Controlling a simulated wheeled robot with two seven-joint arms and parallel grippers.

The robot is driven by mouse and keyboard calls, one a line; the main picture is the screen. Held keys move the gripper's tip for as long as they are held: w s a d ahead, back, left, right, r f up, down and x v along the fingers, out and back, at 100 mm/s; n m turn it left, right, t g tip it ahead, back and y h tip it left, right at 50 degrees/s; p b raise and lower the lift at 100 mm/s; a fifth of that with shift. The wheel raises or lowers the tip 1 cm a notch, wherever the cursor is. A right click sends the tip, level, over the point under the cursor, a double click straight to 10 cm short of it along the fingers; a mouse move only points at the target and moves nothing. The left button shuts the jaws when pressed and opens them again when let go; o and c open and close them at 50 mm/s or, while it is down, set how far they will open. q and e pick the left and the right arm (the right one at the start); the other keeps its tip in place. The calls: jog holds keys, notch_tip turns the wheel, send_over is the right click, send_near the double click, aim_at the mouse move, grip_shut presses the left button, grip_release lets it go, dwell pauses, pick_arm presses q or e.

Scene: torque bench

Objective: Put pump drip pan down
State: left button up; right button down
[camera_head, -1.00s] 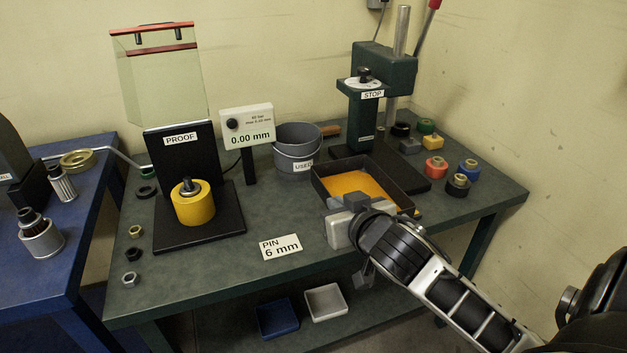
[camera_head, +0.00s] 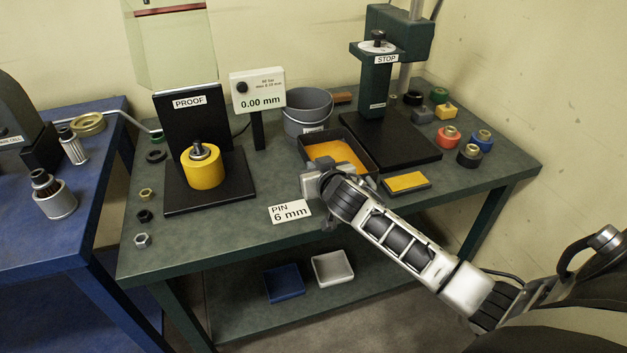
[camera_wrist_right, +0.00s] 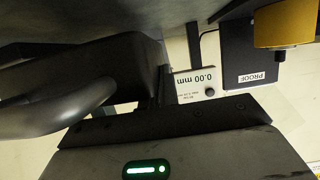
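The pump drip pan (camera_head: 370,167), a black square tray with a yellow-orange inside, is in the head view just in front of the grey bucket and left of the press base. My right gripper (camera_head: 322,182) is at its near left side and appears shut on it; the fingertips are hidden. Whether the pan touches the bench or hangs just above it I cannot tell. In the right wrist view a large dark shape (camera_wrist_right: 85,68) fills the left, probably the pan. My left gripper is not in view.
The grey bucket (camera_head: 307,112) stands close behind the pan. The press (camera_head: 376,85) is to the right, with a yellow-topped plate (camera_head: 406,182) in front. The proof stand (camera_head: 187,118) and PIN 6 mm card (camera_head: 290,211) are left. Several rollers stand at the right.

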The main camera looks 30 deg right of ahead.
jog(key=shift+w+f, duration=0.4)
jog(key=shift+w, duration=0.05)
jog(key=shift+f, duration=1.6)
jog(key=shift+f, duration=0.15)
jog(key=c, duration=1.7)
grip_release()
